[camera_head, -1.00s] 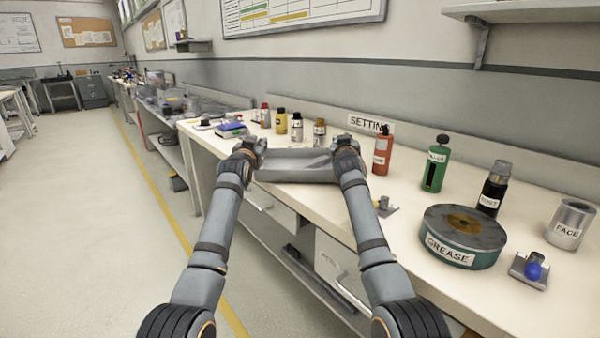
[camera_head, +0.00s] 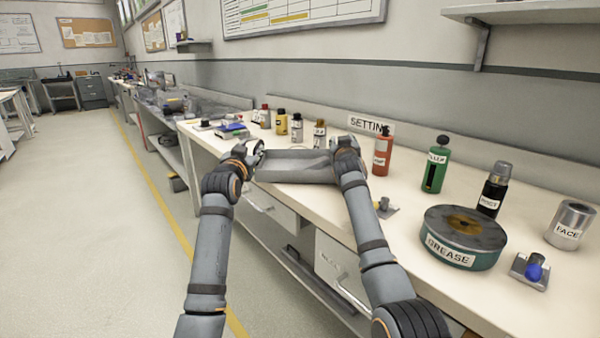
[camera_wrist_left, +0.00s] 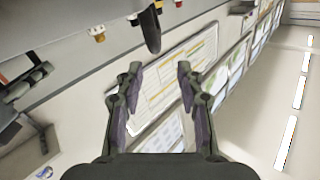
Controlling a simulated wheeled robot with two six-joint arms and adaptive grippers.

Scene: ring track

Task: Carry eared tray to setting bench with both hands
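The grey eared tray (camera_head: 290,176) lies at the front edge of the setting bench (camera_head: 408,205), level, in the head view. My left gripper (camera_head: 250,150) is at the tray's left end. In the left wrist view its two fingers (camera_wrist_left: 156,76) are spread apart with nothing between them. My right gripper (camera_head: 346,156) is at the tray's right end; its fingertips are hidden by its own wrist. The tray's right ear is also hidden.
A SETTING sign (camera_head: 369,124) stands at the back of the bench. A red bottle (camera_head: 383,152), a green bottle (camera_head: 436,165) and a GREASE tin (camera_head: 463,237) stand to the right. Small bottles (camera_head: 297,128) stand behind the tray. Open floor (camera_head: 90,230) lies left.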

